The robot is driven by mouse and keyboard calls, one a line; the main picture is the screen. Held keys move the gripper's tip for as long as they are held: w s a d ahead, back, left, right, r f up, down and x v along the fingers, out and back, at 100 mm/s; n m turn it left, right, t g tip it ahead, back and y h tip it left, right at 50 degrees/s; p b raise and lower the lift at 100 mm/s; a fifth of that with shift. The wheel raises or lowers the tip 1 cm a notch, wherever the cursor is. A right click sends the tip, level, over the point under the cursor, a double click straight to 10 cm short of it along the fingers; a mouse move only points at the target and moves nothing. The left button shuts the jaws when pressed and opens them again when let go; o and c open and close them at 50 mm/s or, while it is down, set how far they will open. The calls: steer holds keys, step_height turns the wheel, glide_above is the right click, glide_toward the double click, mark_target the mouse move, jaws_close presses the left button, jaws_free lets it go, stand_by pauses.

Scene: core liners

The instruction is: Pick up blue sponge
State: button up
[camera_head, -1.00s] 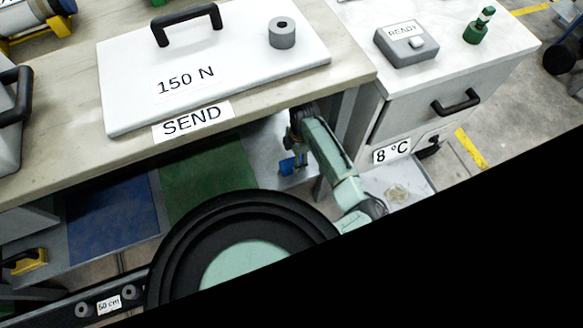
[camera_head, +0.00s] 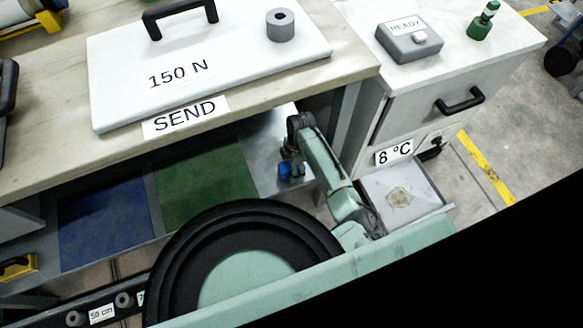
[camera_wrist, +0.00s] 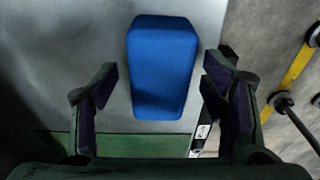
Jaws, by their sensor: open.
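The blue sponge (camera_wrist: 162,65) is a rounded block lying on a grey metal surface (camera_wrist: 70,60) in the wrist view. My gripper (camera_wrist: 160,82) is open, with one dark finger on each side of the sponge's near half. Gaps show between the sponge and both fingers, and I cannot tell the height of the fingers above the surface. In the head view my arm reaches under the bench to the grey plate, where a small blue patch (camera_head: 285,170) shows beside my gripper (camera_head: 294,172). The gripper covers much of that spot.
The bench top (camera_head: 350,65) overhangs the shelf. A green mat (camera_head: 205,185) and a blue mat (camera_head: 105,225) lie left of the grey plate. The cabinet (camera_head: 425,105) stands to the right, with an open drawer (camera_head: 425,205) below it close to my arm.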

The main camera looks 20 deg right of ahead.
steer(key=shift+f, duration=0.15)
steer(key=shift+c, duration=0.6)
steer(key=c, duration=1.1)
steer(key=shift+c, duration=0.2)
steer(key=shift+r+p, duration=0.3)
steer(key=shift+r, duration=0.2)
step_height(320, 180, up, 10)
steer(key=shift+f+b, duration=0.2)
steer(key=shift+b, duration=0.25)
